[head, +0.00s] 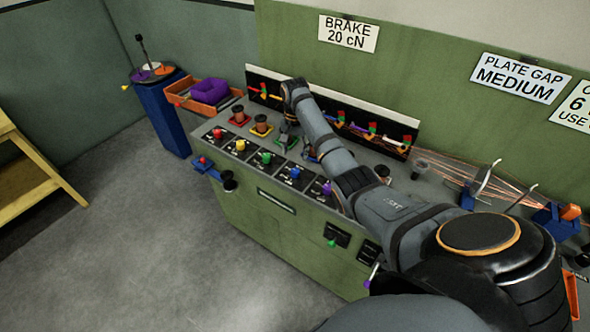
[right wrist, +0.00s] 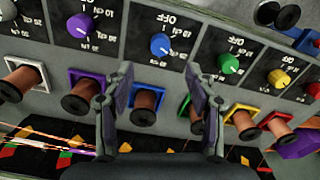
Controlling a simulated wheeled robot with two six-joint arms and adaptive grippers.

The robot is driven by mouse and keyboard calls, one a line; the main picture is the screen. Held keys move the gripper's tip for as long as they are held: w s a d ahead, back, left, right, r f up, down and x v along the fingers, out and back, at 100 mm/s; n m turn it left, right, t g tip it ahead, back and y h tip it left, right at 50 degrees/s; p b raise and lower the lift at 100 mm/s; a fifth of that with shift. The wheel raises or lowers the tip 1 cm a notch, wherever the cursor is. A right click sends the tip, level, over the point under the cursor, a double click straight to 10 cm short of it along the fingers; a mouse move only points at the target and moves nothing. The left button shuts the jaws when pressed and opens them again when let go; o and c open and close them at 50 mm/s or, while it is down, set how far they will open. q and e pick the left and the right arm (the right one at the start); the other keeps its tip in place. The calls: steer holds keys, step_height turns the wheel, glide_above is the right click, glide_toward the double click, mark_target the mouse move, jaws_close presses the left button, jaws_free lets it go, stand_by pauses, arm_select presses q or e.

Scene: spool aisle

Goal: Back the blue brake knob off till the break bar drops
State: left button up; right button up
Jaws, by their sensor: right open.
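The blue brake knob (head: 295,174) sits on a black dial plate on the bench's sloped front, between the green knob (head: 266,157) and the purple knob (head: 327,189). In the right wrist view, the blue knob (right wrist: 160,43) has a white pointer line and lies just beyond my fingertips, apart from them. My right gripper (right wrist: 158,78) is open and empty; in the head view the right gripper (head: 287,138) is over the bench top behind the knobs. A copper spool on a blue base (right wrist: 145,102) shows between its fingers. The blue lane's break bar cannot be made out.
Copper spools on coloured bases stand behind the knobs, including a red-based one (head: 238,116). A black rear panel (head: 390,142) carries coloured bars and flags. An orange tray (head: 188,97) is at the far left end. Open floor (head: 150,230) lies in front.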

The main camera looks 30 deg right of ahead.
mark_target(295, 171)
step_height(295, 171, down, 10)
steer(key=shift+r+p, duration=0.1)
steer(key=shift+p, duration=0.2)
steer(key=c, duration=1.1)
